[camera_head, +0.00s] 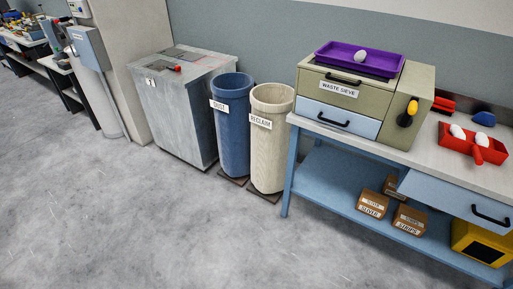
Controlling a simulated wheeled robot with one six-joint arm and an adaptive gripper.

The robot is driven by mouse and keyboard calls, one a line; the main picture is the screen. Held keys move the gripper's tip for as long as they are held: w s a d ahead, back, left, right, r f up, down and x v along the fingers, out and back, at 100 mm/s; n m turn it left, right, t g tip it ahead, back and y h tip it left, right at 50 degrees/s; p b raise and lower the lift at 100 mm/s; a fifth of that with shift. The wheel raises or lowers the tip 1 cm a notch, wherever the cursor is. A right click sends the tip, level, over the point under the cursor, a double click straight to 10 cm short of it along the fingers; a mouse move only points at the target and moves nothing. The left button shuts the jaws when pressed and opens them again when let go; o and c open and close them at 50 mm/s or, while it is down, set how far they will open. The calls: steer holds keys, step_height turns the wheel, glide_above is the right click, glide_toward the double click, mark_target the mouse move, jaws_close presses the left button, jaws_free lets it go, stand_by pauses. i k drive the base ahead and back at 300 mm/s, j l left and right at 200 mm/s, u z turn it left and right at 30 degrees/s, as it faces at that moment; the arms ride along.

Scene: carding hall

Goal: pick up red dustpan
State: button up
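The red dustpan (471,143) lies on the grey bench top at the right, with its handle toward the front edge.
The waste sieve box (421,78) stands left of the dustpan, with a purple tray (328,58) on top. A blue object (483,119) and another red object (440,103) lie behind the dustpan. An open drawer (455,198) juts out below. The left floor is clear.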

mark_target(496, 153)
steer(key=i+l+z, duration=0.1)
steer(key=i+l, duration=0.3)
steer(key=i, duration=0.15)
steer(key=i+l+z, duration=0.1)
steer(key=i+l, duration=0.25)
steer(key=i, duration=0.2)
